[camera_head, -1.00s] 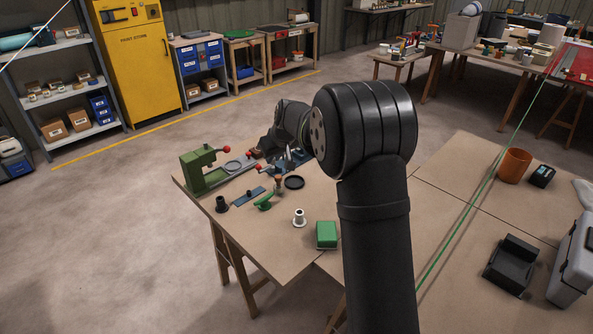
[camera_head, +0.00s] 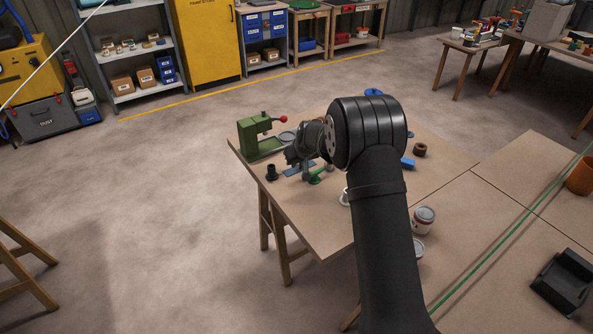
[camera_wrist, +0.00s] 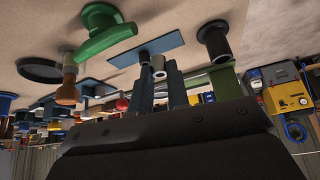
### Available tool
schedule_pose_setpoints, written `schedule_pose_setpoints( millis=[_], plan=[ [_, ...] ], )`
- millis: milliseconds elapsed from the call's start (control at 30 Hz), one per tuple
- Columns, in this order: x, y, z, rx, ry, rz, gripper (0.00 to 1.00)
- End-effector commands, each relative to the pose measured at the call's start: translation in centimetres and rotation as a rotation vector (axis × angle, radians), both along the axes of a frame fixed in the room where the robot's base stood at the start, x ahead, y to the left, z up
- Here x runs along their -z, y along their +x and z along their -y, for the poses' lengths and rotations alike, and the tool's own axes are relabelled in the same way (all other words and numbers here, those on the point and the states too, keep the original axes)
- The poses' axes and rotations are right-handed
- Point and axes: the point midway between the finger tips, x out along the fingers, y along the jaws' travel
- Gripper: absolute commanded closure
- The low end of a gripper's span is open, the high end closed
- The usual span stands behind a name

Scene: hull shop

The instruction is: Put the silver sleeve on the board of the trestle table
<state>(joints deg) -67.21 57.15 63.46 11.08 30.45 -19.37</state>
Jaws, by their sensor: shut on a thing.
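My gripper (camera_wrist: 168,88) is shut on a small grey metal sleeve (camera_wrist: 158,66), which shows only in part between the blue-grey fingers in the wrist view. In the head view my gripper (camera_head: 303,170) is low over the left part of the trestle table's board (camera_head: 302,214). I cannot tell whether the sleeve touches the board. A blue plate (camera_wrist: 147,47) lies close beyond the fingertips in the wrist view. A black flanged bush (camera_head: 271,172) stands left of my gripper, and a green handled piece (camera_head: 318,177) is just right of it.
A green press (camera_head: 252,140) stands at the back left of the board. A white piece (camera_head: 345,197) is partly hidden by my arm. A brown ring (camera_head: 420,149) and a tin (camera_head: 423,220) are to the right. The front left of the board is bare.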

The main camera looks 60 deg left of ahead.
Motion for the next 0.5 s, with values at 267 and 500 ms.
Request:
schedule_pose_setpoints(
  millis=[267, 500],
  plan=[
    [1.7, -0.8, -1.1, 0.001, -0.002, -0.001, 1.0],
    [4.7, -0.8, -1.0, 0.0, 0.0, 0.001, 1.0]
  ],
)
